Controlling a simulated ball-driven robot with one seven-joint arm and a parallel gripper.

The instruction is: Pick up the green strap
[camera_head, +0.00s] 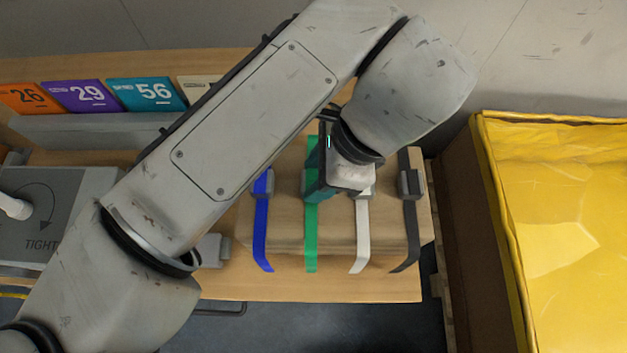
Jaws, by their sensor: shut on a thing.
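The green strap (311,239) lies over a wooden block, with its lower end hanging down over the block's front side. It is between a blue strap (262,230) on its left and a white strap (362,235) on its right. My gripper (318,190) is at the upper part of the green strap, over the block, and is shut on it. The strap's buckle area and my fingertips are largely hidden behind the gripper's dark body. The green strap still lies in line with the other straps.
A black strap (410,225) is at the right end of the wooden block (335,232). A yellow-lined box (555,230) stands to the right. A grey unit marked TIGHT (60,222) is at the left. Coloured number cards (140,94) stand at the back left.

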